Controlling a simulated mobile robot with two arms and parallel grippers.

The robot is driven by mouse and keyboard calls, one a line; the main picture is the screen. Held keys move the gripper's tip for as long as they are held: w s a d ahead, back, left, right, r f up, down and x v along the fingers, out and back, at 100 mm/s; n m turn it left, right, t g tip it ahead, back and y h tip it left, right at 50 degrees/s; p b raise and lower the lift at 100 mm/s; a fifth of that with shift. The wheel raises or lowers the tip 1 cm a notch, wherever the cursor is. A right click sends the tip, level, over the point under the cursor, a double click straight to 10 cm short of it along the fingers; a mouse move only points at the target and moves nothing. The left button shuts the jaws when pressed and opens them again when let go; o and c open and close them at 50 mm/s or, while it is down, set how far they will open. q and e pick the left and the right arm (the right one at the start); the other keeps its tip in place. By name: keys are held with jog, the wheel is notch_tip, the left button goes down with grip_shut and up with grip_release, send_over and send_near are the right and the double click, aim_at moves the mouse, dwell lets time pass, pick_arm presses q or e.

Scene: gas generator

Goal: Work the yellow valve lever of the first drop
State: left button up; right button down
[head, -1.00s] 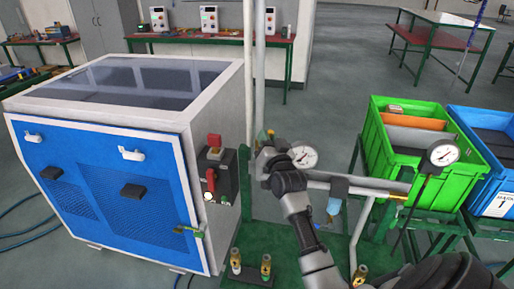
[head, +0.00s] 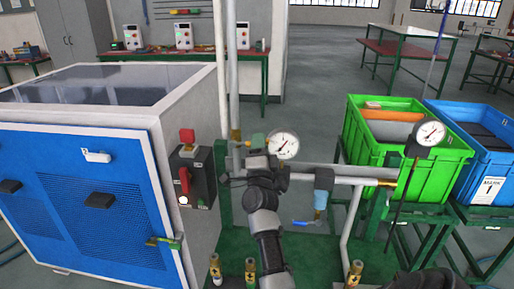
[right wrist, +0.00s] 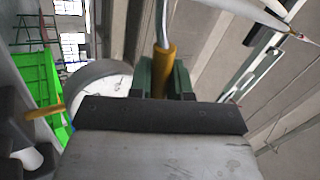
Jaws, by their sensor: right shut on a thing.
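My right gripper (head: 256,163) reaches up from the bottom of the head view to the pipework, left of and just below a round white gauge (head: 284,146). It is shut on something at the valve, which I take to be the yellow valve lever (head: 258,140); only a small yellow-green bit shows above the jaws. The fingertips and grip are largely hidden. In the right wrist view a brass fitting (right wrist: 163,70) on a silver pipe stands beyond the gripper's dark bar, with the gauge (right wrist: 102,90) to the left. My left gripper is not in view.
A blue-fronted machine (head: 85,200) stands left, with a red-handled switch box (head: 190,178) on its side. A horizontal pipe (head: 350,181) runs right to a second gauge (head: 430,133). Green (head: 372,155) and blue (head: 452,180) crates stand right.

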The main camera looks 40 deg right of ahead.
jog(key=shift+f+m+g+h+b, duration=0.45)
jog(key=shift+m+g+h+b, duration=0.15)
jog(key=shift+m, duration=0.55)
jog(key=shift+f+m+g+h+b, duration=0.5)
jog(key=shift+m+h, duration=0.2)
jog(key=shift+m, duration=0.45)
jog(key=shift+s, duration=0.1)
jog(key=c, duration=1.1)
grip_release()
